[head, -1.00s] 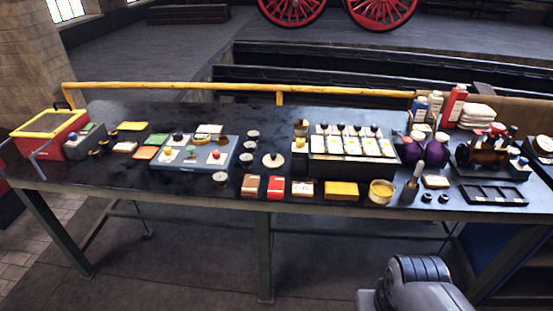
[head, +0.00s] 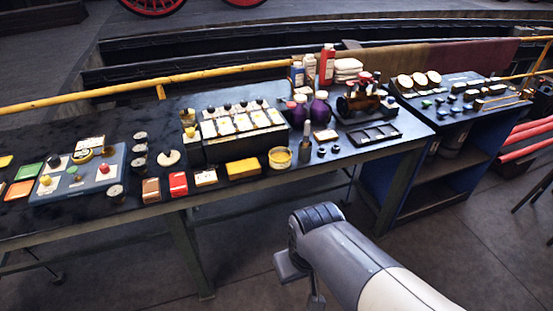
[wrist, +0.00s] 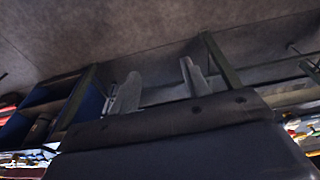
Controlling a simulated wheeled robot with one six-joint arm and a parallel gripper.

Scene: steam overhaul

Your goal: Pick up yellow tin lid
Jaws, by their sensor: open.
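A round tin with a yellow top (head: 280,157) stands near the front edge of the long bench in the head view. I cannot tell whether the yellow on top is a separate lid or the tin's contents. A smaller round yellow-rimmed piece (head: 83,157) lies on the blue-grey panel at the left. My gripper (wrist: 160,85) shows upside down in the wrist view, with its two fingers apart and nothing between them. My arm is in front of the bench, below and apart from the tin. The wrist view does not clearly show the tin.
The long bench (head: 150,222) also holds a yellow box (head: 243,168) left of the tin, a grey-handled tool (head: 305,145) right of it, and a black rack (head: 240,148) behind. A blue cabinet (head: 415,175) stands right. The floor in front is clear.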

